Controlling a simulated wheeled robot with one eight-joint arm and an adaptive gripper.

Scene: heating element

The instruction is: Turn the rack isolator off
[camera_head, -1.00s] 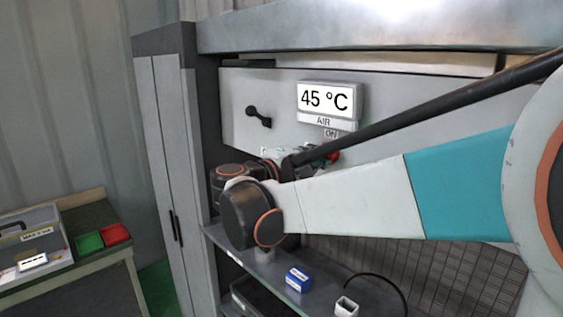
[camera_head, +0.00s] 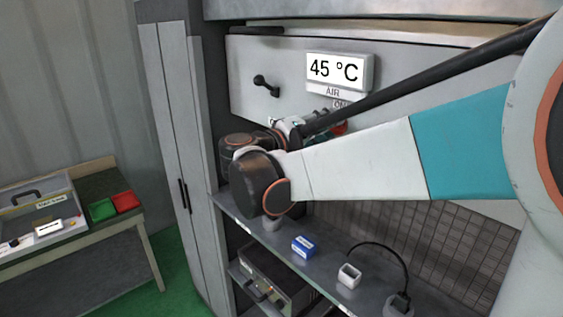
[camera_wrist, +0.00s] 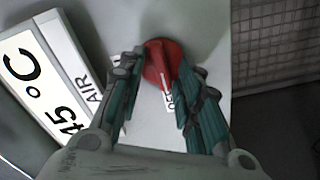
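The rack isolator is a red rotary knob (camera_wrist: 160,62) on the light panel, with a pale pointer line on its face. In the head view only a bit of its red (camera_head: 340,128) shows behind my arm. My gripper (camera_wrist: 160,68) has its two green-padded fingers spread, one on each side of the knob. The fingertips are close to its edges; I cannot tell whether they touch. A small white label (camera_wrist: 169,102) lies by the knob between the fingers, partly hidden and not fully legible.
A display (camera_head: 339,72) reads 45 °C, with an AIR label below it. A black lever (camera_head: 266,86) is left of it. A shelf below holds a blue box (camera_head: 303,246) and a white box (camera_head: 349,275). A side table with red and green trays (camera_head: 124,201) stands at left.

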